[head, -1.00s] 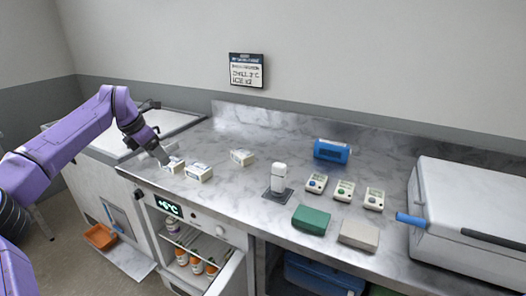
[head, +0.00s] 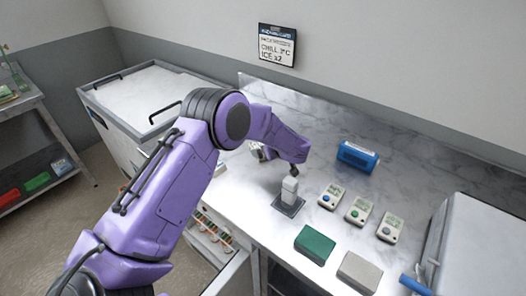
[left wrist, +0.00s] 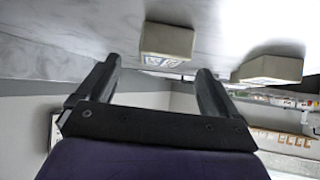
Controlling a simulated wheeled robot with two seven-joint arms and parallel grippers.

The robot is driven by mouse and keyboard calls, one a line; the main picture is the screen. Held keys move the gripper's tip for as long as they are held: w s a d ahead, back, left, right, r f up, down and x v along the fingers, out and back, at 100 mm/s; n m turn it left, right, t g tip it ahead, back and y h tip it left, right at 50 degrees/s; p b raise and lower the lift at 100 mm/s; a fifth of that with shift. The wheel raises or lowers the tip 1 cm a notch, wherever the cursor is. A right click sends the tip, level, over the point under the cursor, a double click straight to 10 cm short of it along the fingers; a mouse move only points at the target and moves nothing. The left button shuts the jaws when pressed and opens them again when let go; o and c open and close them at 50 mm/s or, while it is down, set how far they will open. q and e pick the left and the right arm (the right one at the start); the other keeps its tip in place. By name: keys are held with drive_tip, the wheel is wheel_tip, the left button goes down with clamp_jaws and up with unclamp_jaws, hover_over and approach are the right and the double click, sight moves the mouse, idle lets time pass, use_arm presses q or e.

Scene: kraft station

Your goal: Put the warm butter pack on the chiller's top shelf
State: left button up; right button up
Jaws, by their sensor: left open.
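My left gripper is open and empty in the left wrist view (left wrist: 157,72), its two dark fingers spread apart. I cannot tell which is the warm one. My right gripper is not in view.
A white device on a dark pad (head: 289,193) stands close to my left wrist. Right of it are several small meters (head: 358,210), a blue box (head: 357,157), a green block (head: 315,244), a grey block (head: 358,272) and a large grey box (head: 478,245). A sign (head: 277,45) hangs behind.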

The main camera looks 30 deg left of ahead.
sight(259, 147)
use_arm(q)
drive_tip(key=shift+s+a+f+b, duration=0.1)
drive_tip(key=shift+a+f+b, duration=0.25)
drive_tip(key=shift+a+b, duration=0.2)
drive_tip(key=shift+s+a+f+b, duration=0.1)
drive_tip(key=shift+a+f+b, duration=0.2)
drive_tip(key=shift+a+b, duration=0.25)
drive_tip(key=w+a+f+b, duration=0.2)
drive_tip(key=w, duration=0.1)
drive_tip(key=shift+a+f+b, duration=0.3)
drive_tip(key=shift+f, duration=0.1)
drive_tip(key=shift+r, duration=0.15)
drive_tip(key=shift+s+r, duration=0.2)
drive_tip(key=shift+s, duration=0.05)
drive_tip(key=shift+s+a, duration=0.1)
drive_tip(key=shift+c, duration=1.2)
drive_tip(key=c, duration=1)
drive_tip(key=shift+c, duration=0.5)
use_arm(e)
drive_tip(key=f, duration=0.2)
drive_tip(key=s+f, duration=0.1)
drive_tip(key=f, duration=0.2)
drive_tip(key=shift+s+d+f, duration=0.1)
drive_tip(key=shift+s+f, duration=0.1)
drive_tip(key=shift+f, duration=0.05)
